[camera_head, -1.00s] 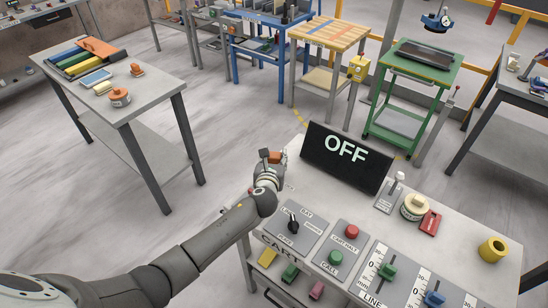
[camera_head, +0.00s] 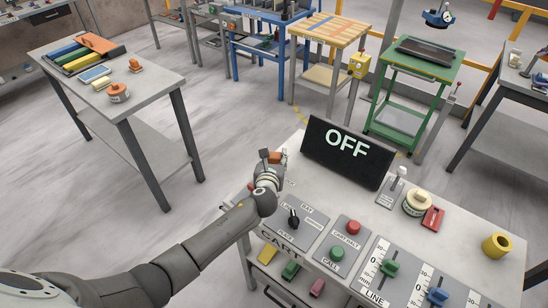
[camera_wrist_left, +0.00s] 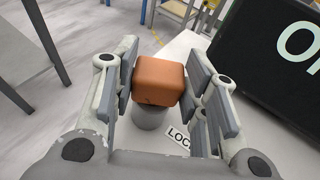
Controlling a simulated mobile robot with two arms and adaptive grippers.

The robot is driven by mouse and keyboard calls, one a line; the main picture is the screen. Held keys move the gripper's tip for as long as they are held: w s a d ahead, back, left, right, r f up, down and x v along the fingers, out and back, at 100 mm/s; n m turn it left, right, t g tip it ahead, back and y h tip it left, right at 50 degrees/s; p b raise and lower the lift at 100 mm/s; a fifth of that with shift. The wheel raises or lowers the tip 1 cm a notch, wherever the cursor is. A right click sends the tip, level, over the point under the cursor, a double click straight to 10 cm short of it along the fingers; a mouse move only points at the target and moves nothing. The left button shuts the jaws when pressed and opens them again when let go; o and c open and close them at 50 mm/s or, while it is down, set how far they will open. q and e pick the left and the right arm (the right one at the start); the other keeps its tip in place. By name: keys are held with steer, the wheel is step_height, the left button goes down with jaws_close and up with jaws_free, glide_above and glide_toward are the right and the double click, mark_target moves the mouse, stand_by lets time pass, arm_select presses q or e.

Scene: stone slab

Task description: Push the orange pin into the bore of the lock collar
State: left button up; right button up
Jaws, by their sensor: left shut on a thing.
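The orange pin (camera_wrist_left: 160,80) shows a blocky orange head between the pads of my left gripper (camera_wrist_left: 165,75) in the left wrist view. My left gripper is shut on this head. Directly below it is a grey round part (camera_wrist_left: 150,117), apparently the lock collar, beside a label starting "LOC" on the pale slab. The bore is hidden, and I cannot tell how deep the pin sits. In the head view, my left gripper (camera_head: 271,161) is at the slab's far left corner, with a little of the orange head (camera_head: 276,156) visible. My right gripper is not in view.
A black OFF display (camera_head: 347,152) stands close to the right of my left gripper. The console slab (camera_head: 455,230) carries a selector knob (camera_head: 293,218), a red button (camera_head: 353,227), sliders and a yellow ring (camera_head: 497,245). A grey side table (camera_head: 150,95) stands at the left.

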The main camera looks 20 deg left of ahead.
arm_select(q)
steer(key=shift+f, duration=0.2)
steer(key=o, duration=1.2)
steer(key=shift+o, duration=0.2)
steer(key=shift+f, duration=0.1)
steer(key=shift+s, duration=0.15)
steer(key=v, duration=1.2)
